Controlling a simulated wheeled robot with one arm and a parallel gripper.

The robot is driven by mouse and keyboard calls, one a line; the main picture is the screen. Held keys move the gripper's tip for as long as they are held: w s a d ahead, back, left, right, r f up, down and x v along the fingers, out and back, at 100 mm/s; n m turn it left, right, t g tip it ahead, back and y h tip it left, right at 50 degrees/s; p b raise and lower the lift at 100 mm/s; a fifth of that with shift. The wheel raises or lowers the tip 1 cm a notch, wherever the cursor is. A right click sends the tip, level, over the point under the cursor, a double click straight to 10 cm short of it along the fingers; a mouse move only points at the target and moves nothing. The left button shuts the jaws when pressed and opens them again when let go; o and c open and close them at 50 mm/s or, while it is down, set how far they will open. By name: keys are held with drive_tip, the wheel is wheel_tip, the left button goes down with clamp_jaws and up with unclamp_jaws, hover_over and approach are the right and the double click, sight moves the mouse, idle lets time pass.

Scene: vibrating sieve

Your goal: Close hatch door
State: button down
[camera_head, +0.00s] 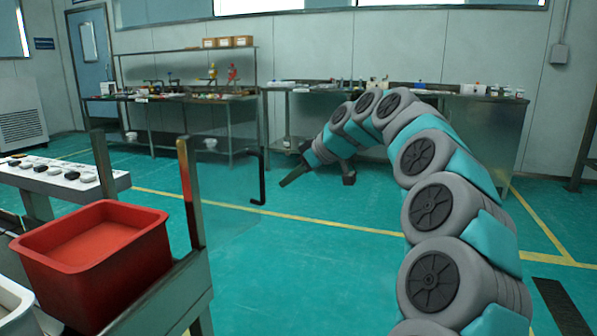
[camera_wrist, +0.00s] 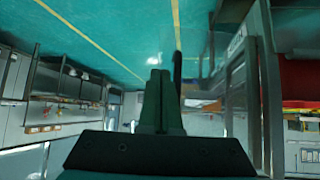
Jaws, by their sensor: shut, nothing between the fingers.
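The hatch door (camera_head: 228,205) is a clear panel. It stands open, swung out to the right from a metal post with an orange strip. Its black bar handle (camera_head: 262,178) is on the door's free edge. My gripper (camera_head: 284,183) is shut and empty, just right of the handle at about its height, with a small gap in the picture. In the wrist view my shut fingers (camera_wrist: 157,78) point ahead, and the dark handle (camera_wrist: 178,85) shows close on their right. Whether they touch it I cannot tell.
A red bin (camera_head: 60,292) sits in the machine frame at lower left, beside a panel with knobs (camera_head: 62,173). Benches with tools (camera_head: 185,97) line the back wall.

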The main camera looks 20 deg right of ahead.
drive_tip(key=w+a+f, duration=0.2)
drive_tip(key=w+a, duration=0.2)
drive_tip(key=w, duration=0.1)
drive_tip(key=shift+w+a+f+p, duration=0.25)
drive_tip(key=shift+a+f+p, duration=0.05)
drive_tip(key=shift+f, duration=0.1)
